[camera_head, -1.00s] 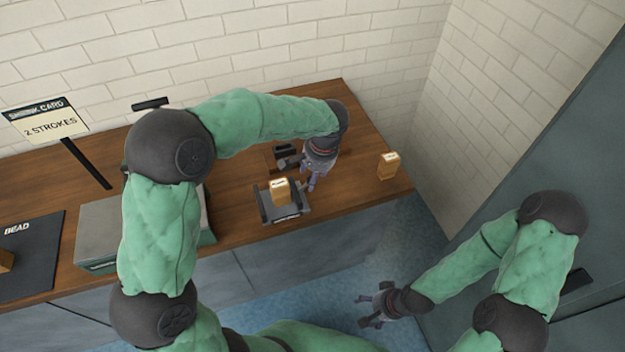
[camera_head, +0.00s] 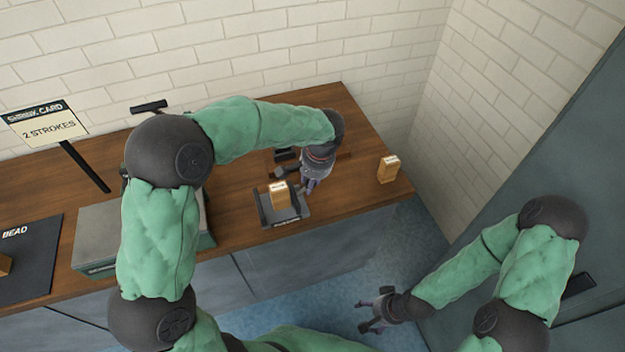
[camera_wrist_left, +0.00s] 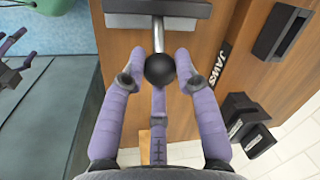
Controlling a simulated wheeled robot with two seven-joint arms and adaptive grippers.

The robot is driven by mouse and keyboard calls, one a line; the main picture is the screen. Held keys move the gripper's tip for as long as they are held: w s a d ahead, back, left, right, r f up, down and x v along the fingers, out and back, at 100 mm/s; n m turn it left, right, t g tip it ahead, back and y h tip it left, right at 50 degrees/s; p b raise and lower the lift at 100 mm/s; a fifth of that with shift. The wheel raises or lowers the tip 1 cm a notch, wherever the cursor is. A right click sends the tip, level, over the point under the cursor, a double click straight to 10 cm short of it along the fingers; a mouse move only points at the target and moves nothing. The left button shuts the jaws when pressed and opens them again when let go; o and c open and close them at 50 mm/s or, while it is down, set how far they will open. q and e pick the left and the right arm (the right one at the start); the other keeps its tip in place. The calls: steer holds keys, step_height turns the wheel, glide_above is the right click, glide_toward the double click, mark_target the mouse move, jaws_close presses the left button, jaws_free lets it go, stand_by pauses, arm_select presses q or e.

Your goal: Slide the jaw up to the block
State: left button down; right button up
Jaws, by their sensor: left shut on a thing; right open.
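The wooden block (camera_head: 279,196) stands upright in a dark grey holder (camera_head: 264,210) near the table's front edge. My left gripper (camera_head: 306,190) is just right of the holder. In the left wrist view its purple fingers (camera_wrist_left: 160,62) are shut on a black ball knob (camera_wrist_left: 160,72). The knob sits on a short rod (camera_wrist_left: 158,36) that runs to a grey bar of the fixture (camera_wrist_left: 155,20). Any gap between jaw and block is hidden or too small to tell. My right gripper (camera_head: 366,315) is open and empty, low over the blue floor.
Another wooden block (camera_head: 388,169) stands at the table's right end. Small black fixtures (camera_head: 285,154) lie behind my left gripper. A "JAWS" label (camera_wrist_left: 222,66) is on the table. A grey box (camera_head: 95,238), a "2 STROKES" card (camera_head: 48,127) and a dark mat (camera_head: 35,260) are at left.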

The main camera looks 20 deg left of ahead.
mark_target(299, 193)
arm_select(q)
steer(key=s+a, duration=0.2)
steer(key=a, duration=0.1)
steer(key=shift+s, duration=0.1)
steer(key=shift+f, duration=0.1)
steer(key=c, duration=0.9)
jaws_free()
steer(key=shift+r, duration=0.45)
steer(key=r, duration=0.3)
steer(key=d+r, duration=0.1)
steer(key=r, duration=0.3)
steer(key=d+r, duration=0.1)
steer(key=r, duration=0.3)
steer(key=shift+s, duration=0.4)
